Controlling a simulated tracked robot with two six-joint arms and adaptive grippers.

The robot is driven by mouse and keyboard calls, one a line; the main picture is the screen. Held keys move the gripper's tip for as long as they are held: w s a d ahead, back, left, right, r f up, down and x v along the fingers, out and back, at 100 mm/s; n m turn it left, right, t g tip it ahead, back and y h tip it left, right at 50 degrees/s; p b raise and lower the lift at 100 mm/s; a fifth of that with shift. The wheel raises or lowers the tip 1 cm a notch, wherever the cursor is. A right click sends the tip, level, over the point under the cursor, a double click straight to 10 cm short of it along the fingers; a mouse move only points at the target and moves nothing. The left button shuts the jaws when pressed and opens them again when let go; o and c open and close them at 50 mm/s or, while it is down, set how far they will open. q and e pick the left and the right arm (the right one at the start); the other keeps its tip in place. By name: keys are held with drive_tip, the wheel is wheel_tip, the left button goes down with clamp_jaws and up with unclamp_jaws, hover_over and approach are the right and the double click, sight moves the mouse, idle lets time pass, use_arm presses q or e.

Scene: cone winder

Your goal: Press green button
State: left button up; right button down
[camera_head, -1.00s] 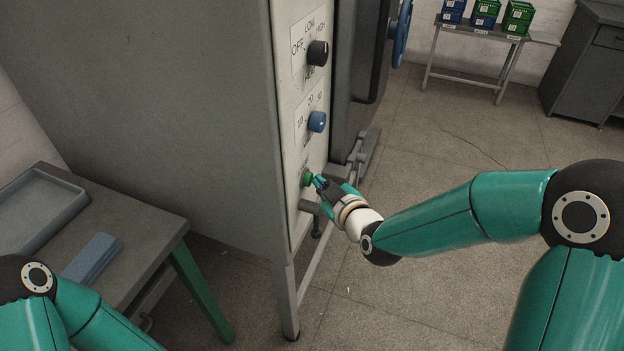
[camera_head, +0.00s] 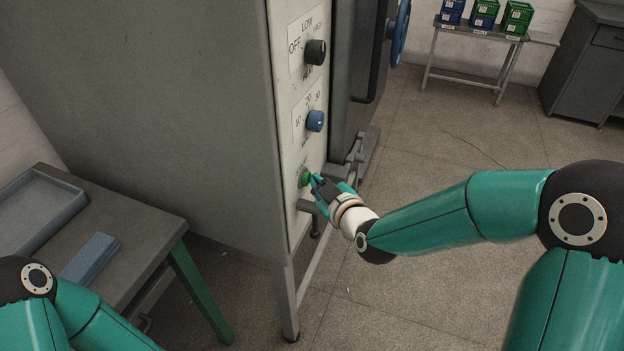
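The green button (camera_head: 304,177) sits low on the white control panel of a tall grey machine, below a blue knob (camera_head: 315,121) and a black knob (camera_head: 316,52).
A grey bar handle (camera_head: 308,206) juts from the panel just below the button. A grey table (camera_head: 145,228) with a tray (camera_head: 75,205) and folded blue cloth (camera_head: 91,258) stands at left. Crates stand on a far table (camera_head: 470,34). The floor at right is open.

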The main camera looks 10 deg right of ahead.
drive_tip(key=shift+w+a+r, duration=0.15)
drive_tip(key=shift+r, duration=0.3)
drive_tip(key=s+d+b, duration=0.3)
drive_tip(key=d, duration=0.2)
drive_tip(key=shift+s+f+b, duration=0.25)
drive_tip(key=shift+f+b, duration=0.05)
idle(0.7)
